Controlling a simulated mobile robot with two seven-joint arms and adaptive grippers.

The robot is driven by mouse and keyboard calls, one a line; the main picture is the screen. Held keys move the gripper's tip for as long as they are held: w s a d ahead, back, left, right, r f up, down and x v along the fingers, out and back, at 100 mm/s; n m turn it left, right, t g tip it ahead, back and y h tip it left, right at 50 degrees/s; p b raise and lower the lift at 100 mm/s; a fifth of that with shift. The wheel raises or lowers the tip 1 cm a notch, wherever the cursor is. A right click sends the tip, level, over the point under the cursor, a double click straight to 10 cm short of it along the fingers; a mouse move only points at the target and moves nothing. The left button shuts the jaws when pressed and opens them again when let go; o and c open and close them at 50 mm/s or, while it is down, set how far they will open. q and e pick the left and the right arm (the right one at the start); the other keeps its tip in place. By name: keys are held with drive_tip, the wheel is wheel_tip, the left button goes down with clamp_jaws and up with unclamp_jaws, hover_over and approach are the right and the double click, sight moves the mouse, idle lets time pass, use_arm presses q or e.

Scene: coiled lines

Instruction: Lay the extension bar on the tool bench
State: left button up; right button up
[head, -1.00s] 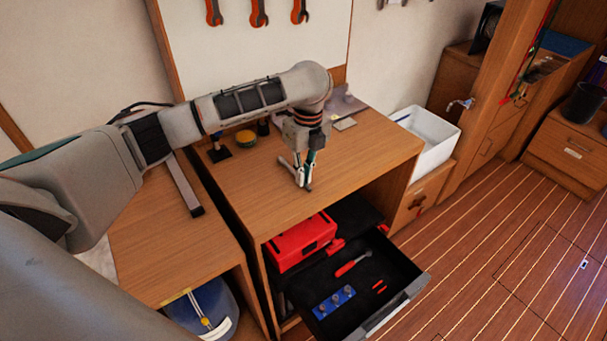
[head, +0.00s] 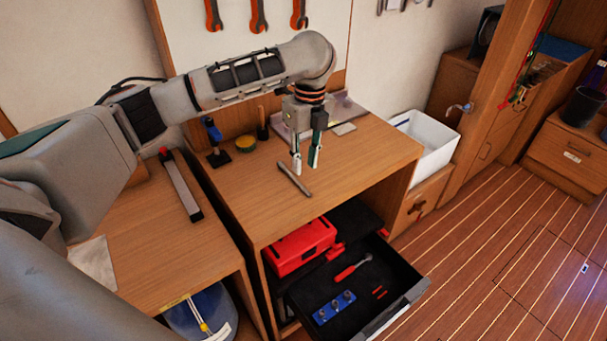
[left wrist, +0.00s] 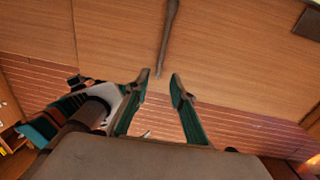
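The extension bar (head: 294,180) is a thin dark grey rod lying flat on the wooden top of the tool bench (head: 350,172), near its front edge. It also shows in the left wrist view (left wrist: 169,38), at the top middle, beyond my fingertips. My left gripper (head: 305,167) hangs just above the bench by the bar. In the left wrist view its two green-sided fingers (left wrist: 160,76) stand apart with nothing between them. The bar is apart from the fingers there. My right gripper is not in view.
An open drawer (head: 408,280) below the bench holds a red-handled tool and a blue block (head: 334,307). A red toolbox (head: 300,246) sits on the shelf. A white bin (head: 432,150) is at right.

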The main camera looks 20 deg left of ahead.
use_arm(q)
wheel_tip(320, 180, up, 4)
drive_tip(key=s+d+f+n+t+h, duration=0.1)
drive_tip(key=s+d+f+n+h, duration=0.15)
drive_tip(key=d+f, duration=0.5)
drive_tip(key=s+d+f+n+t+h, duration=0.2)
drive_tip(key=s+d+f+n, duration=0.15)
drive_tip(key=d+f, duration=0.45)
drive_tip(key=s+d+f+n+t+h, duration=0.1)
drive_tip(key=s+d+f+n+h, duration=0.2)
drive_tip(key=d+f, duration=0.45)
drive_tip(key=s+a+f+n+t+y, duration=0.2)
drive_tip(key=s+a+f+n, duration=0.3)
drive_tip(key=a, duration=0.5)
drive_tip(key=s+a+f+n+t+y, duration=0.3)
drive_tip(key=s+a+f+n+t, duration=0.2)
drive_tip(key=s+a, duration=0.5)
drive_tip(key=shift+s+a+f+n, duration=0.25)
drive_tip(key=shift+f+n, duration=0.35)
drive_tip(key=shift+f, duration=0.25)
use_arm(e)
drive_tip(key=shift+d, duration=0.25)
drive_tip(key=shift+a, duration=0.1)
